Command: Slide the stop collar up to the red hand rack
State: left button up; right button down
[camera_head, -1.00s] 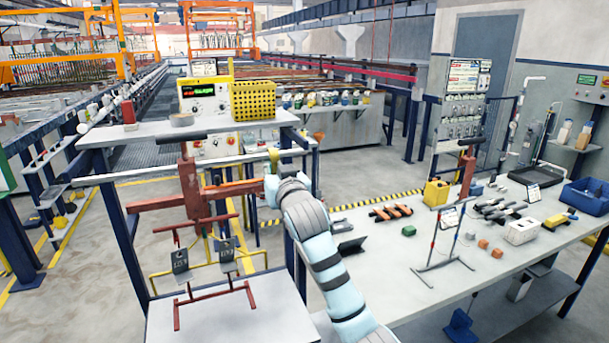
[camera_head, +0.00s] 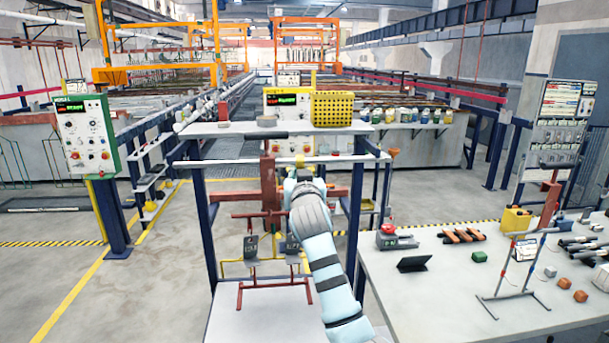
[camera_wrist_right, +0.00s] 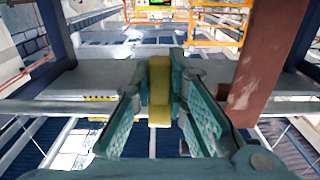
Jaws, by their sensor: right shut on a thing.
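A yellow block-like piece, apparently the stop collar (camera_wrist_right: 159,82), is between the fingers of my right gripper (camera_wrist_right: 159,97) in the wrist view. The fingers are shut on it. The red hand rack (camera_head: 268,185) hangs at the stand just left of the gripper, with a gap I cannot judge. A red-brown upright (camera_wrist_right: 275,60) fills the right of the wrist view, apart from the fingers. My left gripper is out of view.
A yellow basket (camera_head: 340,108) and a control box (camera_head: 290,103) stand on or behind the stand's top shelf. A blue post (camera_head: 355,200) is right of my arm. A white workbench (camera_head: 450,290) with tools is at the right. The floor at left is clear.

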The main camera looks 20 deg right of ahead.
jog(key=c, duration=1.8)
grip_release()
jog(key=shift+d+f, duration=0.15)
jog(key=shift+o, duration=1.2)
jog(key=shift+w, duration=0.1)
jog(key=shift+w+d, duration=0.1)
jog(key=shift+w, duration=0.05)
jog(key=v, duration=1.2)
